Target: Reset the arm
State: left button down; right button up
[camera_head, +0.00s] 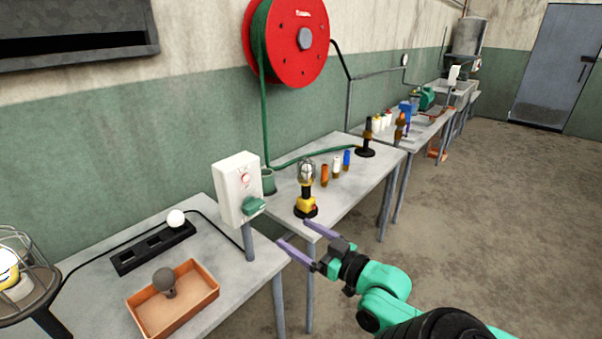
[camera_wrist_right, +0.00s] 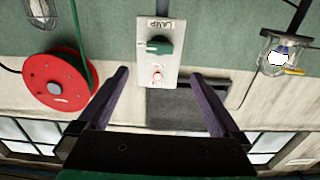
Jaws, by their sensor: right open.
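My right gripper (camera_head: 307,242) comes in from the lower right in the head view, on a green and black arm. Its two purple fingers are spread apart with nothing between them. It is in the air in front of the gap between the near table and the middle table. In the right wrist view the open fingers (camera_wrist_right: 165,100) frame the white lamp switch box (camera_wrist_right: 157,58) and a dark grey panel on the wall. The switch box (camera_head: 237,188) stands on a grey post and has a green knob. My left gripper is in neither view.
The near table (camera_head: 225,268) holds an orange tray (camera_head: 148,322) with a dark bulb and a black socket strip (camera_head: 155,248) with a white bulb. A caged lamp (camera_head: 305,190) and several coloured cylinders stand on the middle table. The floor at right is clear.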

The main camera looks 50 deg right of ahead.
dwell(0.4)
jog(key=s+d+f+m+g+h, duration=0.1)
jog(key=s+d+f+g, duration=0.15)
jog(key=f, duration=0.75)
jog(key=s+d+f+m+g+h, duration=0.1)
jog(key=s+f+g, duration=0.15)
jog(key=f, duration=0.85)
jog(key=s+d+f+g, duration=0.1)
jog(key=s+f+g, duration=0.15)
jog(key=f, duration=0.75)
jog(key=s+a+f+n+g, duration=0.1)
jog(key=s+a+f+g, duration=0.2)
jog(key=s+a+f, duration=0.2)
jog(key=s+a+f+n+g+y, duration=0.1)
jog(key=s+a+f, duration=0.5)
jog(key=f, duration=0.6)
jog(key=s+a+f+n+g+y, duration=0.1)
jog(key=s+a+f+n+g, duration=0.2)
jog(key=s+a+f+g, duration=0.2)
notch_tip(320, 180, down, 4)
jog(key=shift+s+a+r, duration=0.2)
jog(key=shift+s+a, duration=0.45)
jog(key=shift+s, duration=0.1)
jog(key=shift+g, duration=0.25)
